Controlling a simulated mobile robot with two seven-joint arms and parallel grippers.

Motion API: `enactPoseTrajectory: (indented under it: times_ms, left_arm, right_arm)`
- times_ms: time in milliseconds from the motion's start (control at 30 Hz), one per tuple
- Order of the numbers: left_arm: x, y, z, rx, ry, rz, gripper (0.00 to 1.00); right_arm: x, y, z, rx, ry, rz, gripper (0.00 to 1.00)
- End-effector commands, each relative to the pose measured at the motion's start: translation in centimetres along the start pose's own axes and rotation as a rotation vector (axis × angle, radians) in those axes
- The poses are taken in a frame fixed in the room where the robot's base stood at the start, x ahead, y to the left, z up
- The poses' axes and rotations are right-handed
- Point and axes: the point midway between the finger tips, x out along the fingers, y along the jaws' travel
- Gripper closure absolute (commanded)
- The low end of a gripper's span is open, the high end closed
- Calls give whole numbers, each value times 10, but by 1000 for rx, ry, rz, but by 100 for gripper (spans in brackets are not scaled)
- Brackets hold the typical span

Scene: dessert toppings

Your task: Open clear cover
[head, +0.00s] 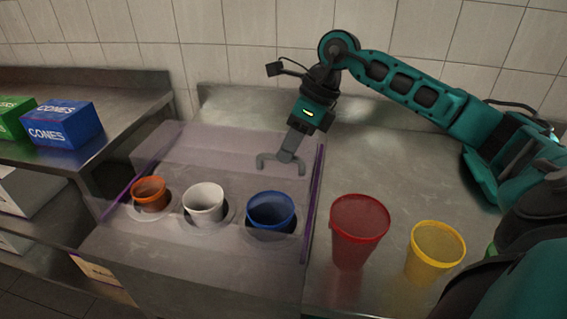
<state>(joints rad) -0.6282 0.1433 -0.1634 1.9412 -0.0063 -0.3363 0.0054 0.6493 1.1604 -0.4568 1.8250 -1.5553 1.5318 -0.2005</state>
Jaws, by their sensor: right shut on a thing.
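The clear cover (190,150) is a see-through purple-tinted lid with purple side edges over the metal topping counter. It lies over or behind the orange cup (149,192), the white cup (203,203) and the blue cup (270,211), which sit in round holes. My right gripper (281,165) reaches down from the upper right to the cover's right part. It is shut on what looks like the cover's grey handle (264,163). The exact angle of the cover is hard to tell. My left gripper is not in view.
A red cup (359,230) and a yellow cup (434,252) stand on the metal counter (400,165) right of the cover. Blue (62,124) and green (14,117) boxes sit on the left shelf. A tiled wall is behind.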

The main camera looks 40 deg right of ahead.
Motion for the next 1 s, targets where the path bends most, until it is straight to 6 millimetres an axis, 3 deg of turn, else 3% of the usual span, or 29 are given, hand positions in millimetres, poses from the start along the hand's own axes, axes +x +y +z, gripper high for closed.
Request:
enactPoseTrajectory:
  times_ms: [100, 300, 733, 767, 1000]
  left_arm:
    - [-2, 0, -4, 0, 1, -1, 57]
    - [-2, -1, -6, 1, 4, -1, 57]
    - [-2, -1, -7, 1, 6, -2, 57]
    - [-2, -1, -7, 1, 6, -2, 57]
    - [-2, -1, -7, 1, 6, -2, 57]
  right_arm:
    - [-5, -19, 3, 3, -3, -2, 100]
    - [-8, -36, 3, 1, -1, -3, 100]
    - [-8, -40, 3, -1, -1, -2, 100]
    - [-8, -40, 3, -1, -1, -2, 83]
    - [-7, -39, 3, -1, -1, -1, 60]
